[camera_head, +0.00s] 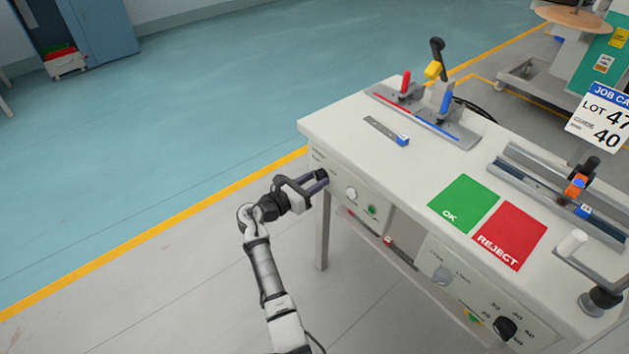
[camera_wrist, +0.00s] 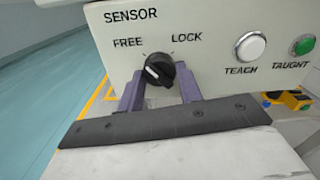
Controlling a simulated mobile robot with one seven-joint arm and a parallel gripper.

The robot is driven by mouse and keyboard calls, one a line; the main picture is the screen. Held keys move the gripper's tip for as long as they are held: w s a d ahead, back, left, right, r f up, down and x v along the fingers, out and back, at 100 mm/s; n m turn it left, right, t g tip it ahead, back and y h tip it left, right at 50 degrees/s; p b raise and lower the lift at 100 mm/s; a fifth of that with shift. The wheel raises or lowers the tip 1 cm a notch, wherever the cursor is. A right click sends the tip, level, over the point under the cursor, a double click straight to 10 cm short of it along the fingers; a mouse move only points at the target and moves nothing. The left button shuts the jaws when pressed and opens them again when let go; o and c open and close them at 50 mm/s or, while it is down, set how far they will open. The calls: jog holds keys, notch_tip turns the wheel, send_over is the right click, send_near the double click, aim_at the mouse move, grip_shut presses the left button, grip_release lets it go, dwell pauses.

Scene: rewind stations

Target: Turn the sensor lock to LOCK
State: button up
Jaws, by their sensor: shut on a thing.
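The sensor lock is a round black knob (camera_wrist: 159,69) on a pale panel marked SENSOR, below the words FREE at left and LOCK at right. A short white mark shows on the left part of its face, nearer the FREE side; its exact angle is hard to read. My gripper (camera_wrist: 161,82) is shut on the knob, one purple finger at its left and one at its right. In the head view my gripper (camera_head: 322,179) is at the left end of the bench front and hides the knob.
A white TEACH button (camera_wrist: 251,46) and a green TAUGHT light (camera_wrist: 303,45) sit right of the knob. The white bench top (camera_head: 345,125) carries a rail with red and blue posts (camera_head: 425,115), a green OK mat (camera_head: 464,203) and a red REJECT mat (camera_head: 509,236). Open floor lies left.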

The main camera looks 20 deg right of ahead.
jog(key=m+b, duration=0.3)
jog(key=m, duration=0.3)
jog(key=m+b, duration=0.3)
jog(key=m, duration=0.4)
jog(key=shift+w+a+f, duration=0.1)
jog(key=shift+f, duration=0.05)
jog(key=shift+r+m+b, duration=0.2)
jog(key=shift+m+b, duration=1.3)
jog(key=shift+m, duration=0.6)
jog(key=o, duration=1)
jog(key=shift+a, duration=0.1)
jog(key=v, duration=1.3)
jog(key=shift+a+r, duration=0.1)
jog(key=shift+a, duration=0.2)
